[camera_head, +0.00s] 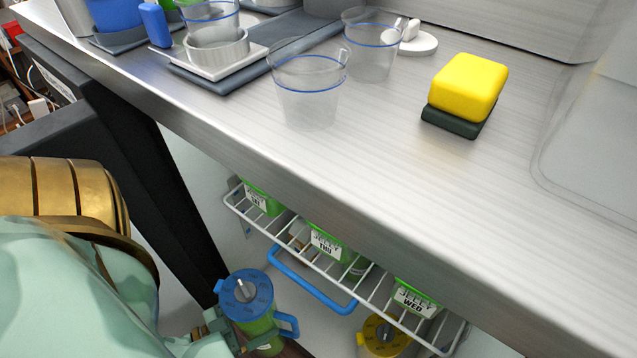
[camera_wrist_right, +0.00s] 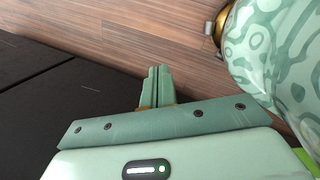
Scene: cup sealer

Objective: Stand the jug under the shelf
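The jug (camera_head: 262,325) is green with a blue lid and a blue handle. It is roughly upright, low in the head view, left of and in front of the shelf. The shelf (camera_head: 290,238) is a white wire rack below the counter. My left gripper (camera_head: 240,342) is at the jug's body and appears closed around it; my arm and the frame edge hide part of the grip and the jug's base. My right gripper (camera_wrist_right: 155,87) shows in the right wrist view with its fingers together and nothing between them, over a wooden floor.
A yellow-lidded jug (camera_head: 384,336) stands below the shelf's right part. The steel counter (camera_head: 400,170) overhangs, bearing clear cups (camera_head: 308,90) and a yellow sponge (camera_head: 468,85).

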